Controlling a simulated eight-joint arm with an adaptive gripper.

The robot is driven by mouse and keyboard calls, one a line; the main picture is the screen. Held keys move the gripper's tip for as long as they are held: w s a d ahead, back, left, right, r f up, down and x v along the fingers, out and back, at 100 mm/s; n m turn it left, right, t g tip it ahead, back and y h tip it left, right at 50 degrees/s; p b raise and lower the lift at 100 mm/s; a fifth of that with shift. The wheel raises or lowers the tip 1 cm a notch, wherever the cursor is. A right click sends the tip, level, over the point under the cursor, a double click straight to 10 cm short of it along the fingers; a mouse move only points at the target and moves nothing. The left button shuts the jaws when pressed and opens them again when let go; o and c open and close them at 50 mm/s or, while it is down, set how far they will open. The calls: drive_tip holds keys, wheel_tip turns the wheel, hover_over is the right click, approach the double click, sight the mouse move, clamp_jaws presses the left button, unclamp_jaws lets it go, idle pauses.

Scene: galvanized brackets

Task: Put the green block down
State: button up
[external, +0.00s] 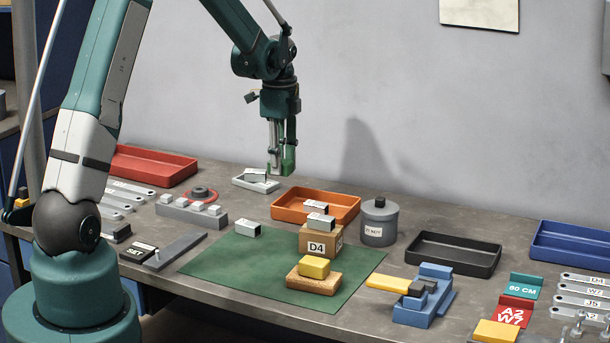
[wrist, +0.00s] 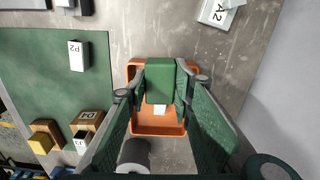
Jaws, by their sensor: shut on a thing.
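The green block (external: 289,158) is held upright in my gripper (external: 282,168), high above the back of the bench. In the wrist view my gripper (wrist: 161,85) is shut on the green block (wrist: 160,78), with a finger on each side. The block overlaps the orange tray (wrist: 134,128) in that view; it is apart from the bench. In the external view the orange tray (external: 284,210) lies to the lower right of the gripper. Part of the tray floor is hidden behind the block in the wrist view.
A small labelled metal piece (external: 315,207) shows at the orange tray. The green mat (external: 220,262) carries a D4 box (external: 316,245) and a yellow block (external: 314,267). A grey canister (external: 379,225) stands right of the tray.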

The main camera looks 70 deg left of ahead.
drive_tip(key=w+d, duration=0.2)
drive_tip(key=w, duration=0.4)
drive_tip(key=w+d, duration=0.3)
drive_tip(key=w, duration=0.3)
drive_tip(key=w+d, duration=0.3)
drive_tip(key=w, duration=0.4)
drive_tip(key=shift+d, duration=0.25)
drive_tip(key=w+d, duration=1.3)
drive_tip(key=w, duration=0.2)
drive_tip(key=shift+w+d+m, duration=0.25)
drive_tip(key=shift+w+m, duration=0.05)
drive_tip(key=shift+f, duration=0.15)
hover_over(433, 224)
drive_tip(key=shift+d+f, duration=0.15)
drive_tip(key=shift+f, duration=2.85)
drive_tip(key=shift+f, duration=1.9)
drive_tip(key=shift+f+b, duration=0.2)
drive_tip(key=shift+b, duration=0.15)
drive_tip(key=o, duration=1)
drive_tip(key=shift+c, duration=0.2)
